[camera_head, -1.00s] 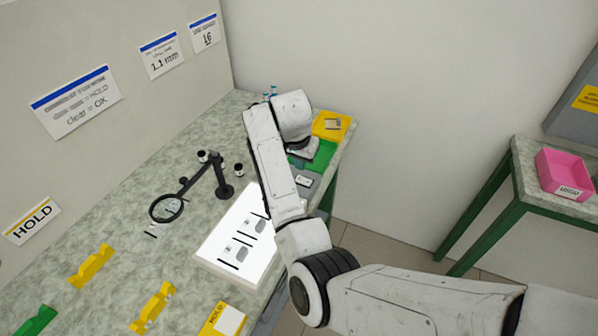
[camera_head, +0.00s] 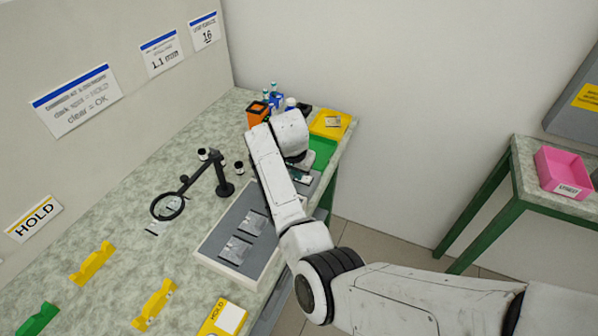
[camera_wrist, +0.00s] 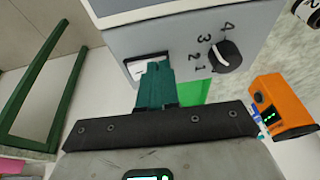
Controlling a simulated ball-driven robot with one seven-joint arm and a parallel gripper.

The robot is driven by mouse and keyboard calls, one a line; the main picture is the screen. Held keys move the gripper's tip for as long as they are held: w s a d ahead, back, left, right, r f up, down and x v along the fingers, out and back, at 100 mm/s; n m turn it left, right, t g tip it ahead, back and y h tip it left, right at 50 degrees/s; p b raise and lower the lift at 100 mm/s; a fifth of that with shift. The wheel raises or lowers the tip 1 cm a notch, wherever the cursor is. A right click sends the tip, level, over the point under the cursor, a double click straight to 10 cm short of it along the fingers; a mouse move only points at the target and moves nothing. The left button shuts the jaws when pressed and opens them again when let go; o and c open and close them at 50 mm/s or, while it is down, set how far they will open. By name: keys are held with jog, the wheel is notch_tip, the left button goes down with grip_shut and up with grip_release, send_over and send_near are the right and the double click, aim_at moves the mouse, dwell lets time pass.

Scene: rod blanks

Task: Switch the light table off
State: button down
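The light table (camera_head: 207,252) stands on the bench, its panel grey and unlit, with two pouches lying on it. In the wrist view its end face (camera_wrist: 185,40) carries a white rocker switch (camera_wrist: 135,68) and a black dial (camera_wrist: 224,56) marked with numbers. My gripper (camera_wrist: 157,72) is shut and empty, its teal fingers together with their tips at the switch, covering part of it. I cannot tell whether they still press on it. In the head view my arm hides most of the gripper and the switch.
A magnifier on a black stand (camera_head: 222,178) is left of the light table. An orange device (camera_head: 258,112), bottles (camera_head: 290,104) and a yellow tray (camera_head: 330,124) are at the far end. Yellow holders (camera_head: 92,264) sit front left. A pink bin (camera_head: 562,172) is on another table.

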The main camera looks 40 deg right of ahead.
aim_at(305, 181)
jog(key=shift+s+f, duration=0.15)
jog(key=shift+s, duration=0.1)
jog(key=shift+s+d+p, duration=0.3)
jog(key=shift+s+p, duration=0.3)
jog(key=shift+p, duration=0.3)
jog(key=shift+r+p, duration=0.4)
jog(key=shift+r, duration=0.25)
jog(key=r+p, duration=0.3)
jog(key=shift+s+d+r, duration=0.1)
jog(key=shift+s+r, duration=0.1)
jog(key=shift+r, duration=0.1)
jog(key=b+v, duration=0.2)
jog(key=v, duration=0.7)
jog(key=shift+r, duration=0.2)
